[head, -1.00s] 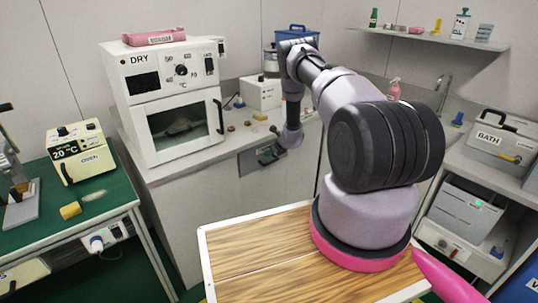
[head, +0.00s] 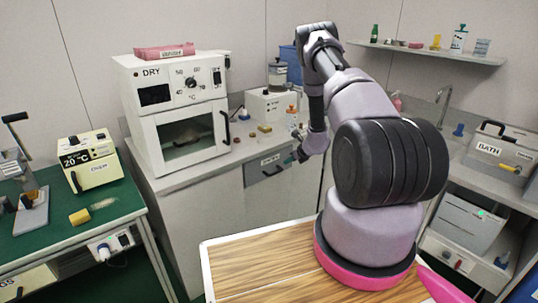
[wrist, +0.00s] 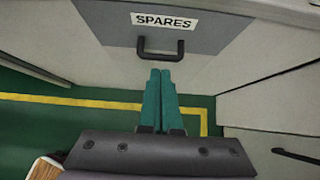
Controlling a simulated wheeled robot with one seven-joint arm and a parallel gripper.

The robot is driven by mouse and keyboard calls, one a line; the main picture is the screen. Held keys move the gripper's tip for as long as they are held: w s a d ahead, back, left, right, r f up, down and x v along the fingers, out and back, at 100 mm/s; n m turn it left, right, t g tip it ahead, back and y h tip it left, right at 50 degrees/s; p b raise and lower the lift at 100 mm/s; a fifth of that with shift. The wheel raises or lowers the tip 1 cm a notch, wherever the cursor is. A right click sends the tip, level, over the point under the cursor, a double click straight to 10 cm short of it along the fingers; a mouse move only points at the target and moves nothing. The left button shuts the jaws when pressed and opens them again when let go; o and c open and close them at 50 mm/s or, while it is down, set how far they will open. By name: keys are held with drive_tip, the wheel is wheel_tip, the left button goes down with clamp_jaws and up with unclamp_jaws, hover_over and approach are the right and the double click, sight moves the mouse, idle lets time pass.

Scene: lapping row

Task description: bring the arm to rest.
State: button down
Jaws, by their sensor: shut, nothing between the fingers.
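My gripper (wrist: 160,73) shows in the wrist view with its two teal fingers shut together and nothing between them. In the head view the gripper (head: 292,158) is small and partly hidden by my wrist, in front of the grey SPARES drawer (head: 255,174). In the wrist view the drawer front (wrist: 110,22) looks shut, and its dark handle (wrist: 160,56) lies just beyond the fingertips. I cannot tell the exact gap between them. My arm is raised and bent over the wooden top of my base.
A white DRY oven (head: 184,120) stands on the counter left of my arm. A green bench (head: 85,235) with a yellow-cream device (head: 88,163) is at the left. A BATH unit (head: 497,150) is at the right. Green floor with a yellow line (wrist: 70,101) shows below the drawer.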

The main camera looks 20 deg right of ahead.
drive_tip(key=s+a+r+n+y, duration=0.15)
drive_tip(key=a+r+n, duration=0.35)
drive_tip(key=r, duration=0.9)
drive_tip(key=a+r+n+y, duration=0.2)
drive_tip(key=a+r+n, duration=0.3)
drive_tip(key=r, duration=0.9)
drive_tip(key=s+a+r+n+g, duration=0.1)
drive_tip(key=s+a+r+n, duration=0.15)
drive_tip(key=r, duration=0.35)
drive_tip(key=s+a+r+n+g, duration=0.1)
drive_tip(key=s+a+r, duration=0.3)
drive_tip(key=r, duration=0.2)
drive_tip(key=s+a+r+n, duration=0.2)
drive_tip(key=s+r+n, duration=0.2)
drive_tip(key=s+r, duration=0.3)
drive_tip(key=s+a+r+n, duration=0.2)
drive_tip(key=s+r+n, duration=0.2)
drive_tip(key=s, duration=0.6)
drive_tip(key=s+d+r+n+h, duration=0.1)
drive_tip(key=s+n+h, duration=0.1)
drive_tip(key=s, duration=0.5)
drive_tip(key=s+d+r+n+h, duration=0.2)
drive_tip(key=s+n, duration=0.2)
drive_tip(key=s, duration=0.4)
drive_tip(key=shift+s+d+t, duration=0.25)
drive_tip(key=shift+s+t, duration=0.05)
drive_tip(key=shift+t, duration=0.1)
drive_tip(key=shift+h, duration=0.25)
